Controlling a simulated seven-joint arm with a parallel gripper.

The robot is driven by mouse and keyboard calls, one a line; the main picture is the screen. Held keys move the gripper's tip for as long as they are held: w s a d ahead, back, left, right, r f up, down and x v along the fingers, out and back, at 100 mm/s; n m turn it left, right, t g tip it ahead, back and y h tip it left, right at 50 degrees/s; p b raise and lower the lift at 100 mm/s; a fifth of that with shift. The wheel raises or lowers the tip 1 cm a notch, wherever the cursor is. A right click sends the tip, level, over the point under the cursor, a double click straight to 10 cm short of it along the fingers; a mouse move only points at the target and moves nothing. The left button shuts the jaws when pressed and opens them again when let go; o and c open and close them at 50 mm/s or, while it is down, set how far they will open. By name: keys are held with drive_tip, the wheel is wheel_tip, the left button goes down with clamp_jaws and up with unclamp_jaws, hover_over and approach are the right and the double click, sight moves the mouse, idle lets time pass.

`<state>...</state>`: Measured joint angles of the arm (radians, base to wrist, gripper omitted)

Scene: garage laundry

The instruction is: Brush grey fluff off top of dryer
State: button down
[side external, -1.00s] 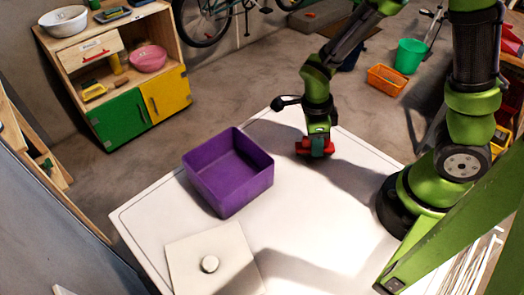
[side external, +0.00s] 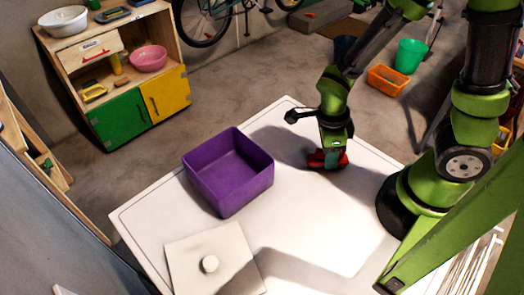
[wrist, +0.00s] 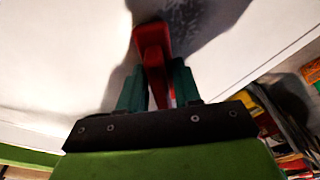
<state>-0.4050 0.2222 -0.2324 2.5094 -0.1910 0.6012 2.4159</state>
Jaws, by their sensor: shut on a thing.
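My gripper (side external: 329,154) is low over the white dryer top (side external: 325,215), toward its far right edge. It is shut on a red brush-like tool (side external: 343,159). In the wrist view, the red tool (wrist: 153,42) stands between the green fingers of my gripper (wrist: 158,88). Whether the tool touches the surface I cannot tell. A dark grey, mottled patch (wrist: 205,18) lies beside the tool in the wrist view; I cannot tell fluff from shadow there. No fluff shows clearly in the side view, where my gripper and its shadow cover that area.
A purple open bin (side external: 228,190) stands on the dryer left of my gripper. The middle and front right of the top are clear. An orange basket (side external: 387,80) is on the floor beyond.

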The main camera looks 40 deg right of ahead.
sight(293, 141)
drive_tip(key=shift+a, duration=0.25)
drive_tip(key=shift+w, duration=0.15)
drive_tip(key=shift+w+f, duration=0.15)
drive_tip(key=shift+w, duration=5.4)
drive_tip(key=shift+r, duration=3)
